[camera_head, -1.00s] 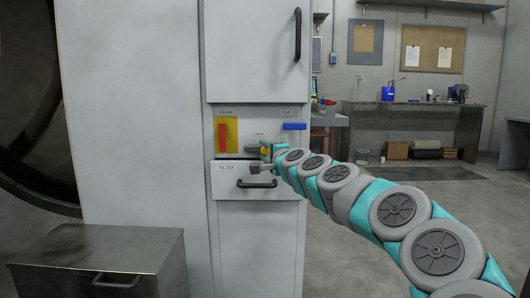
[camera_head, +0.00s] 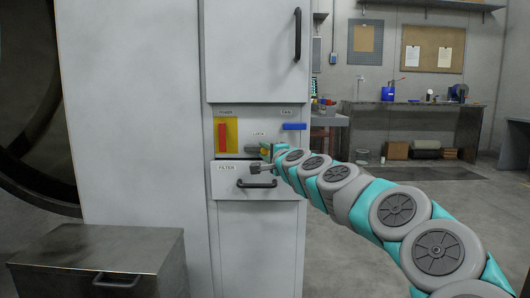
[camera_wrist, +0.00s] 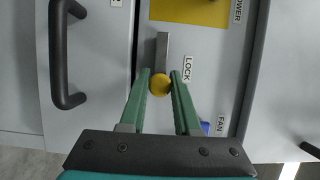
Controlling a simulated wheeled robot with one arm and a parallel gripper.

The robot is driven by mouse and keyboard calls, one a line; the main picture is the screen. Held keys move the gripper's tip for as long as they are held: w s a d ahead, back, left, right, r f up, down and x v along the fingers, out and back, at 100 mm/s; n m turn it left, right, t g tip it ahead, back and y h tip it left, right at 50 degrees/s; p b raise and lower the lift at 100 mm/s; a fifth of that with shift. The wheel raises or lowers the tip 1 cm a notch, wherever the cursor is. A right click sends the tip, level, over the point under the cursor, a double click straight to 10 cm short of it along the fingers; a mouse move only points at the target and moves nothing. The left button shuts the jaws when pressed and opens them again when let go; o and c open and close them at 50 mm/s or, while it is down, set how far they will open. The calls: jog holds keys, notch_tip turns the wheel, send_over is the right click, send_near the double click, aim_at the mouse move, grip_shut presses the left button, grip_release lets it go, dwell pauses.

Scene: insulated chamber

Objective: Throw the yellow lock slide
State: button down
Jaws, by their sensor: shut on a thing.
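The yellow lock slide (camera_wrist: 160,84) shows in the wrist view as a round yellow knob at the lower end of a short grey rail (camera_wrist: 162,52), beside the LOCK label (camera_wrist: 187,70). The two green fingers of my gripper (camera_wrist: 160,77) are on either side of the knob and shut on it. In the head view my gripper (camera_head: 262,151) is at the cabinet panel, just below the LOCK label (camera_head: 259,134).
A red power lever on a yellow plate (camera_head: 229,134) is left of the lock. A blue fan lever (camera_head: 294,127) is to its upper right. A drawer handle (camera_head: 257,184) projects below. A metal chest (camera_head: 95,262) stands at lower left. The floor at right is open.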

dwell(0.5)
jog(key=a+p, duration=0.1)
jog(key=a, duration=0.4)
jog(key=shift+w+a, duration=0.1)
jog(key=shift+a, duration=0.1)
jog(key=c, duration=0.6)
grip_release()
jog(key=shift+a, duration=0.1)
jog(key=v, duration=0.8)
jog(key=shift+w, duration=0.1)
